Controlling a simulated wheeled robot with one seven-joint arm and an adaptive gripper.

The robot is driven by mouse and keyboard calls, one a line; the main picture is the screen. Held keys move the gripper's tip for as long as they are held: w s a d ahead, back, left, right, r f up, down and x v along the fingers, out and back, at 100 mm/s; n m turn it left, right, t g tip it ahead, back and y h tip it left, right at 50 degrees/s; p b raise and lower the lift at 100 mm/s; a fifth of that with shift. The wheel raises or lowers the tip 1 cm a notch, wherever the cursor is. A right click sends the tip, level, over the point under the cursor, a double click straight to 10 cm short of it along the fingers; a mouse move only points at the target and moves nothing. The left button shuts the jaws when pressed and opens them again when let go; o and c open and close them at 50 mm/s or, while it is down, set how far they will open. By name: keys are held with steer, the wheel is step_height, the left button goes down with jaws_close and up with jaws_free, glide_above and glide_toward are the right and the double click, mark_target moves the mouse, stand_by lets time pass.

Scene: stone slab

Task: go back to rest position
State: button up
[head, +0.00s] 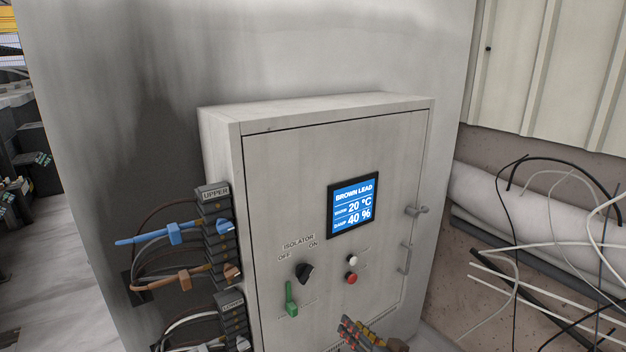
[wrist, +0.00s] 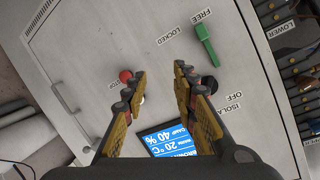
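My gripper (head: 366,335) shows at the bottom edge of the head view, in front of the lower part of the grey cabinet (head: 290,165). In the wrist view my gripper (wrist: 158,74) is open, its two yellow-and-black fingers apart with nothing between them but the cabinet door behind. The green lever (head: 291,298) sits below the black isolator knob (head: 304,273). The lever also shows in the wrist view (wrist: 206,46), beyond the right finger and apart from it. The red button (head: 351,278) is below the white button (head: 352,260). Most of my arm is out of view.
The lit screen (head: 354,206) reads BROWN LEAD, 20 °C, 40 %. Terminal blocks with a blue lead (head: 150,239) and a brown lead (head: 160,284) stick out on the cabinet's left side. Door latches (head: 417,210), loose cables and a thick pipe (head: 530,207) are at the right.

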steer(key=s+d+f+g+h+b, duration=0.3)
steer(key=s+d+f+g+h, duration=0.45)
steer(key=s+d, duration=0.5)
steer(key=s+a+r+b, duration=0.2)
steer(key=s+b, duration=0.3)
steer(key=s, duration=0.2)
steer(key=s+a+r+y+b, duration=0.1)
steer(key=s+b, duration=0.3)
steer(key=s, duration=0.4)
steer(key=shift+a+r+n+b, duration=0.3)
steer(key=shift+a+r+b, duration=0.1)
steer(key=shift+a+r, duration=0.3)
